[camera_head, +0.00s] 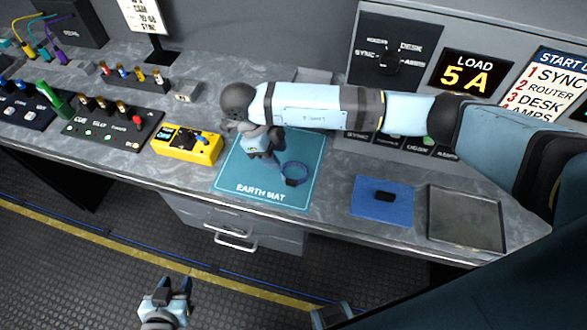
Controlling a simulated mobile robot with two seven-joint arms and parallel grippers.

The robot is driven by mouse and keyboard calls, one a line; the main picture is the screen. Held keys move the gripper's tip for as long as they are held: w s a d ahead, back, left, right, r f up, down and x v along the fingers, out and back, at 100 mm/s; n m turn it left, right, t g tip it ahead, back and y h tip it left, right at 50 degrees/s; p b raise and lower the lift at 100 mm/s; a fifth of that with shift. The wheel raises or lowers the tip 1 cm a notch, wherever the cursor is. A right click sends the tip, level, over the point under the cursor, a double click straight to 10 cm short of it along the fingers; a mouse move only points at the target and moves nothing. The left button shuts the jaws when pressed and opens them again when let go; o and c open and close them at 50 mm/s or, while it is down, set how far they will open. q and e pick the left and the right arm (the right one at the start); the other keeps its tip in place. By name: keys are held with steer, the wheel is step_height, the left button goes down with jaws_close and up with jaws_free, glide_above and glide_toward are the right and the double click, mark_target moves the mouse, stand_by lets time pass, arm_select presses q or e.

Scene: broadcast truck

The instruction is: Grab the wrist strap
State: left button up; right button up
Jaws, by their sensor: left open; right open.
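The wrist strap (292,181) is a dark blue loop with a dark clasp. It lies on the teal earth mat (238,178), right of the mat's middle. My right gripper (271,161) reaches in from the right and points down over the mat, just left of the strap. It is open, with its fingertips close to the loop; I cannot tell whether they touch it. My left gripper (172,286) is open and empty, low in front of the bench and far from the strap.
A yellow meter box (180,151) stands left of the mat. A blue pad (366,208) with a small black item (384,196) and a grey tray (467,220) lie to the right. Control panels with knobs line the left bench. A drawer handle (230,244) sticks out below.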

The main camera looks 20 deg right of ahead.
glide_above(291, 180)
steer(key=w+a, duration=0.1)
steer(key=a, duration=0.1)
steer(key=f, duration=0.4)
steer(key=shift+d+f+p, duration=0.2)
steer(key=shift+f+p, duration=0.1)
steer(key=shift+p, duration=0.05)
steer(key=p+x, duration=0.1)
steer(key=x, duration=0.3)
steer(key=shift+a+f+p, duration=0.1)
steer(key=shift+f+p, duration=0.3)
steer(key=shift+f, duration=0.05)
steer(key=shift+s+f, duration=0.1)
steer(key=shift+f, duration=0.2)
jaws_close()
